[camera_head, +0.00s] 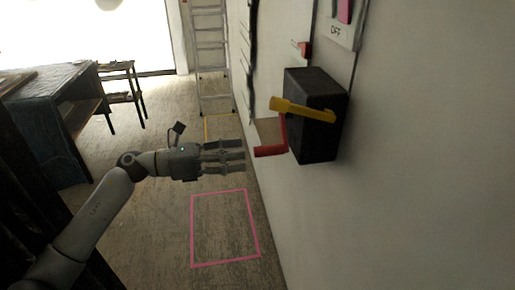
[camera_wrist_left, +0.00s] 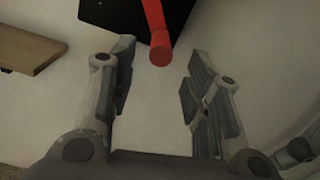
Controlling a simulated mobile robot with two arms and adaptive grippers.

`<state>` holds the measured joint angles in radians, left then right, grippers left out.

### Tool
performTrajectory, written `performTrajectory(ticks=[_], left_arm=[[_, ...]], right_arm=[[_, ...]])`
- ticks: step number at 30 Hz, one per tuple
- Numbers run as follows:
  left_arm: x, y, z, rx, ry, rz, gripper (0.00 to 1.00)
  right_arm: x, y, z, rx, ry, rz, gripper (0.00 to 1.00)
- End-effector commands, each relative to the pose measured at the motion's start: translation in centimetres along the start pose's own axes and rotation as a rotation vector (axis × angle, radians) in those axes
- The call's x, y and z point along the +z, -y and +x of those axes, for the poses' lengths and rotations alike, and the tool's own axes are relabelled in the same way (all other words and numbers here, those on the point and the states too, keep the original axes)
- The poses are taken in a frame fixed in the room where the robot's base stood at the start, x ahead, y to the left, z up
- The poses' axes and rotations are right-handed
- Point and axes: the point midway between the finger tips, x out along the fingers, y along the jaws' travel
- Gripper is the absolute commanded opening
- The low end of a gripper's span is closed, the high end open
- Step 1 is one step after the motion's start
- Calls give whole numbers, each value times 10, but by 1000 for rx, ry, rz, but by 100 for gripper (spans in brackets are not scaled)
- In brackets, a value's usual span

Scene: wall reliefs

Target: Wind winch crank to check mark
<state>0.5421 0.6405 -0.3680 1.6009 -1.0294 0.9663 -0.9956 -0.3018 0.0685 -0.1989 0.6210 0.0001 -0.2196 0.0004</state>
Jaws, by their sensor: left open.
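The winch is a black box (camera_head: 317,100) on the wall at right. Its red crank (camera_head: 270,151) has an arm along the box's near left edge and a handle sticking out left. A yellow lever or bar (camera_head: 300,108) crosses the box. My left gripper (camera_head: 243,156) is open and empty, just left of the red handle, pointing at it. In the left wrist view, the red handle (camera_wrist_left: 160,52) shows end-on between the open fingers (camera_wrist_left: 161,78), with the black box (camera_wrist_left: 110,12) behind; contact is not visible. I cannot make out a check mark. My right gripper is not in view.
A pink square outline (camera_head: 225,228) lies on the clear floor below. A ladder (camera_head: 209,55) stands at the back. A dark cabinet (camera_head: 50,130) and a small table (camera_head: 122,90) are at left. An OFF label (camera_head: 337,30) is on the wall above the winch.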

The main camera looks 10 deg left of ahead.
Motion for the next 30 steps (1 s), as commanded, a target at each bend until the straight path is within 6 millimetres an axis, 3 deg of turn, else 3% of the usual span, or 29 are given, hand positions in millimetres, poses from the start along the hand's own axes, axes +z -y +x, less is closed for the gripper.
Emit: performTrajectory(ticks=[3,9,21,30], left_arm=[[4,1,24,-2,2,-1,44],[2,0,49,0,1,0,44],[0,0,58,1,0,0,44],[0,0,58,1,0,0,7]], right_arm=[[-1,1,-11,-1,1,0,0],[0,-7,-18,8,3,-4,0],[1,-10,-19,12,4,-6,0],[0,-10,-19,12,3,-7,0]])
